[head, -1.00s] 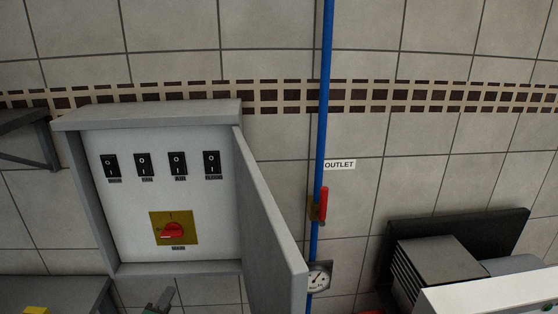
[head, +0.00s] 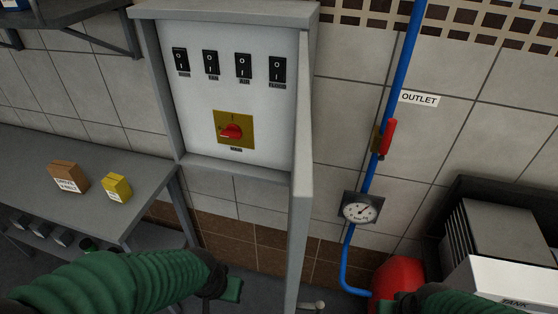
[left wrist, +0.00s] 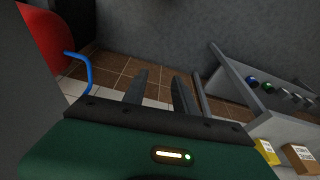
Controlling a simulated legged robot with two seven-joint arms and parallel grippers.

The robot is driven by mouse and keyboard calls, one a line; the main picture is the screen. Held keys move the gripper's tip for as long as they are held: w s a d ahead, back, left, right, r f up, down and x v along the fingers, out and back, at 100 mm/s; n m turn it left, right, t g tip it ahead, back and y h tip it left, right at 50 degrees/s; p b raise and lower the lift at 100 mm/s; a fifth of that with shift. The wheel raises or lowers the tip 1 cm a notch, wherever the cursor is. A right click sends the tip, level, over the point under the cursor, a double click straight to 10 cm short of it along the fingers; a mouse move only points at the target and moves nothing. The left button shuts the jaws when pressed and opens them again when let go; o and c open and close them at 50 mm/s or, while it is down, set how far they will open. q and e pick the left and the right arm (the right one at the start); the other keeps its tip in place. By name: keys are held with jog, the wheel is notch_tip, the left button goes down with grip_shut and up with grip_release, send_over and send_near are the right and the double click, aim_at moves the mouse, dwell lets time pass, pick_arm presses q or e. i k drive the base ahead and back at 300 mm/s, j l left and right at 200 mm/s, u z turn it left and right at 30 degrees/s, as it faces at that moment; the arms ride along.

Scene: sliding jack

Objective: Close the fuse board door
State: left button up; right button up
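The grey fuse board (head: 160,90) is on the wall, with several black switches and a red rotary knob (head: 232,132) on a yellow plate. Its door (head: 301,200) is open, hinged at the right side and seen nearly edge-on, sticking out towards me. My left gripper (head: 232,289) is low, below the board and left of the door, apart from it. In the left wrist view its two fingers (left wrist: 160,88) are spread with nothing between them. My right arm's green sleeve shows at the bottom right, right of the door; its fingertips cannot be made out.
A grey table (head: 130,205) at left holds a brown box (head: 68,177) and a yellow box (head: 117,187). A blue pipe (head: 400,80) with a red lever (head: 387,138) and a gauge (head: 360,208) runs right of the door. A red tank (head: 398,277) stands below.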

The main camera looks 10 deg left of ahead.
aim_at(301, 196)
jog(key=l+u, duration=0.85)
jog(key=k+u, duration=0.2)
jog(key=k, duration=0.75)
